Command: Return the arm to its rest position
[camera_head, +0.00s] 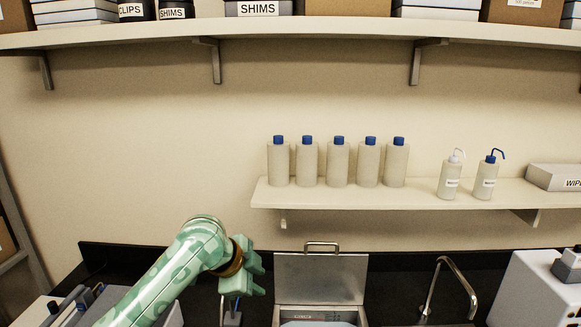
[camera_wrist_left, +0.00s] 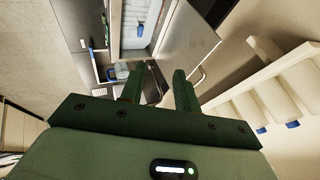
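My left arm, pale green, comes in from the bottom left in the head view. Its left gripper (camera_head: 256,273) is raised over the counter, to the left of a metal box with its hinged lid (camera_head: 320,278) standing open. In the left wrist view the two dark green fingers of the left gripper (camera_wrist_left: 159,78) stand apart with nothing held between them. The open lid also shows beyond the fingers in the left wrist view (camera_wrist_left: 185,45). My right gripper is in neither view.
A wall shelf (camera_head: 330,200) above the counter carries several blue-capped bottles (camera_head: 338,163) and two wash bottles (camera_head: 451,176). A curved tap (camera_head: 447,281) and a white instrument (camera_head: 530,291) stand right of the box. A higher shelf (camera_head: 300,32) holds boxes.

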